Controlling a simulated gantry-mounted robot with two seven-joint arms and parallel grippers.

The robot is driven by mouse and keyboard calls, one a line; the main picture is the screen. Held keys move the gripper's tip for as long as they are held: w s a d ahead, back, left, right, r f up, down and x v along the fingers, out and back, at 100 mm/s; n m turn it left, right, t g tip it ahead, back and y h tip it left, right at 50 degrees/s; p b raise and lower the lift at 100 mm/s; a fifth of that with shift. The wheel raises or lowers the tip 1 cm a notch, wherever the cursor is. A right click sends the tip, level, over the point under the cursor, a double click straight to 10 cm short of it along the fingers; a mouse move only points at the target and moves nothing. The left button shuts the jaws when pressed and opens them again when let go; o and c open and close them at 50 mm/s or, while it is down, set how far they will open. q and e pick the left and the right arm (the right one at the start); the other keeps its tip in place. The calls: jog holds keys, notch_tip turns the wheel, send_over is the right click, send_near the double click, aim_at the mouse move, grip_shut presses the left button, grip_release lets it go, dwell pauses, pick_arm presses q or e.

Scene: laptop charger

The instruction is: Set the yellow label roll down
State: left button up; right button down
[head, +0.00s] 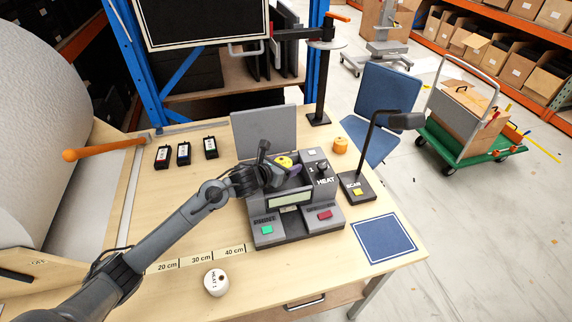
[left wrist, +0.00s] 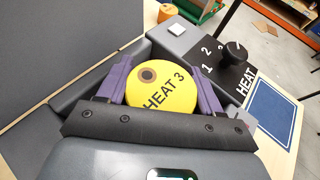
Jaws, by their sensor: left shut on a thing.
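The yellow label roll (left wrist: 163,88), marked "HEAT 3", sits between the purple fingers of my left gripper (left wrist: 160,88) in the left wrist view. The fingers are shut on its two sides. In the head view the yellow roll (head: 284,160) shows partly behind my left gripper (head: 283,170), at the open top of the grey label printer (head: 268,226). The roll is over or inside the printer's bay; I cannot tell whether it touches the bottom. My right gripper is not in view.
A heat dial (left wrist: 235,55) stands beside the bay. A white roll (head: 215,282) marked "HEAT 1" and an orange roll (head: 340,145) stand on the table. A scanner stand (head: 357,188) and a blue mat (head: 384,240) are at right. Several black cartridges (head: 184,153) lie at back left.

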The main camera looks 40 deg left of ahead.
pick_arm(q)
jog(key=shift+f, duration=0.25)
jog(key=o, duration=1.1)
jog(key=shift+r, duration=0.45)
jog(key=shift+r+p, duration=0.4)
jog(key=shift+p, duration=0.3)
jog(key=shift+v, duration=5.9)
jog(key=shift+s, duration=0.2)
